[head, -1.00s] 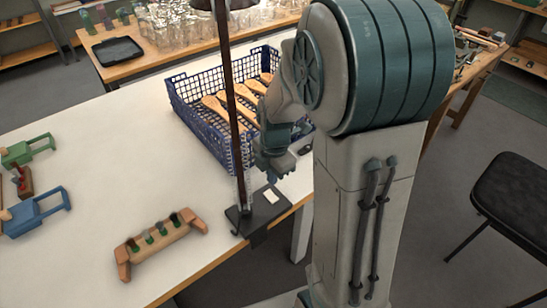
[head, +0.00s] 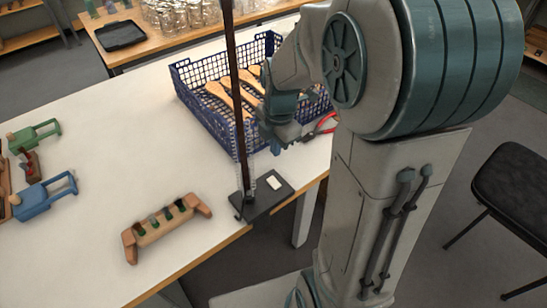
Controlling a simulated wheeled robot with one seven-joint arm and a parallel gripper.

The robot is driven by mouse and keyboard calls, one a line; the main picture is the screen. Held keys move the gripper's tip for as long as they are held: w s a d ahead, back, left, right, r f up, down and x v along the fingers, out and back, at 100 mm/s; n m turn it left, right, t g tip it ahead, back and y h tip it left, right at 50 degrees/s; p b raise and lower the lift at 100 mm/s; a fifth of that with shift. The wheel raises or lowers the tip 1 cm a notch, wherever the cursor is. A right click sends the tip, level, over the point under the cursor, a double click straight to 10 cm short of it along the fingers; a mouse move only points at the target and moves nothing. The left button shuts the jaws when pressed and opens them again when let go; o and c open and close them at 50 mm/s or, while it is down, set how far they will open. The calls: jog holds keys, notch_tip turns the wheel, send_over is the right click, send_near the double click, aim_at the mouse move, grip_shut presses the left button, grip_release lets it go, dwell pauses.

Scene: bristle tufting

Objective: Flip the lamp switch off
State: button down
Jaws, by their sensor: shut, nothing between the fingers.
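The lamp stands at the table's front right edge in the head view. Its dark pole (head: 238,95) rises out of the top of the picture from a black base (head: 262,204). A small white switch (head: 274,183) sits on the base; which way it is tipped is too small to tell. My gripper (head: 308,134) is above and to the right of the switch, apart from it, beside the blue crate. It is small and partly turned away, and it looks shut and empty. The lamp's head is out of view.
A blue mesh crate (head: 205,112) with wooden brushes stands behind the lamp. A red ring-shaped thing (head: 328,123) shows beside my gripper. A wooden holder with green pieces (head: 165,226) lies left of the base. Blue (head: 42,198) and green (head: 33,136) tools lie at far left.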

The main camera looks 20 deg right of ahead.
aim_at(271, 179)
jog(key=shift+w+r+p, duration=0.1)
jog(key=shift+r+p, duration=0.2)
jog(key=shift+p, duration=0.35)
jog(key=shift+f, duration=0.15)
jog(key=f, duration=0.4)
jog(key=w+f, duration=0.1)
jog(key=f, duration=0.4)
jog(key=f+p, duration=0.1)
jog(key=f, duration=0.4)
jog(key=shift+w+a, duration=0.25)
jog(key=shift+w, duration=0.1)
